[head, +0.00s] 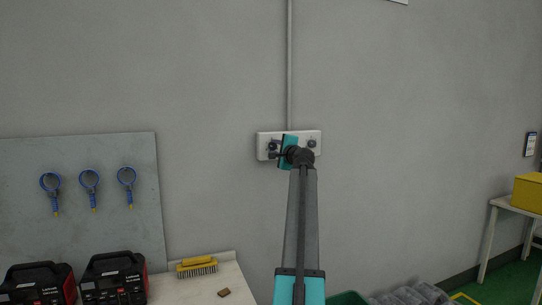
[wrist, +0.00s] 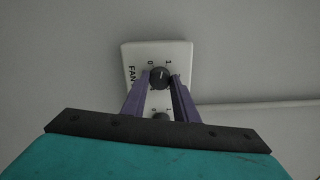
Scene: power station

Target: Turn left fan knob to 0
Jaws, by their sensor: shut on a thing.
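The white fan switch panel (head: 297,136) is fixed to the grey wall, with two dark round knobs. The left fan knob (head: 273,145) is at the panel's left end, partly covered by my gripper (head: 274,154). My purple fingers are shut on the left knob (wrist: 160,77), one on each side. Its pointer direction is too small to tell surely. The other knob (wrist: 161,116) shows between the fingers.
A grey conduit (head: 290,65) runs up the wall from the panel. At lower left are a pegboard (head: 110,210) with blue tools, black-red machines (head: 114,278) and a yellow brush (head: 197,265). The wall around the panel is clear.

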